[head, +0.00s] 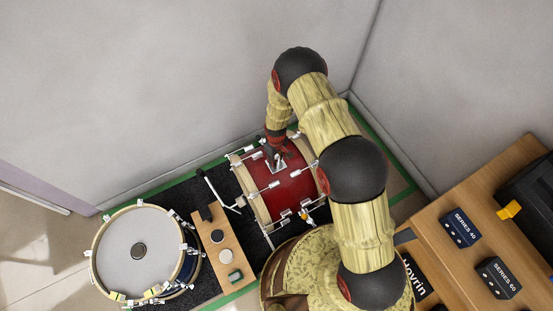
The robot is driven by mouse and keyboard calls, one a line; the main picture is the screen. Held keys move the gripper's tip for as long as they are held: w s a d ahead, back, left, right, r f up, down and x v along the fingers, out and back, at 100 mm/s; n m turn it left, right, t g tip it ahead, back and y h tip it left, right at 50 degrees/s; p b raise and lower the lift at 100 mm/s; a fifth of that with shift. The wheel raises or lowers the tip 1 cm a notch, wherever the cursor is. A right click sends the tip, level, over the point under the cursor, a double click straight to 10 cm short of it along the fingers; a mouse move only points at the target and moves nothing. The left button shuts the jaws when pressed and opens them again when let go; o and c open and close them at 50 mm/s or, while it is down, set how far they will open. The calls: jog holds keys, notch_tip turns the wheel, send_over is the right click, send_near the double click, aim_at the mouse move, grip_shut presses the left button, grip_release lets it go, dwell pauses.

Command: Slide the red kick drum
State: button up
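The red kick drum (293,186) lies on its side in the head view, with pale wooden hoops and silver lugs and rods. It sits on the black mat (183,196) near the back corner. My gripper (278,160) is at the drum's upper left part, close to a silver bracket on its shell. It is small here and partly hidden by my wrist. I cannot tell whether it touches the drum or whether its fingers are open.
A white-headed drum (121,248) stands at the lower left. A wooden board (224,253) with small items lies between the drums. Walls rise close behind the mat. A wooden desk (428,223) with labelled boxes stands at the right. Floor at far left is clear.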

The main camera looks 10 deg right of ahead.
jog(key=o, duration=0.4)
jog(key=shift+r, duration=0.1)
notch_tip(320, 180, up, 12)
jog(key=shift+f, duration=0.1)
dwell(0.5)
dwell(0.5)
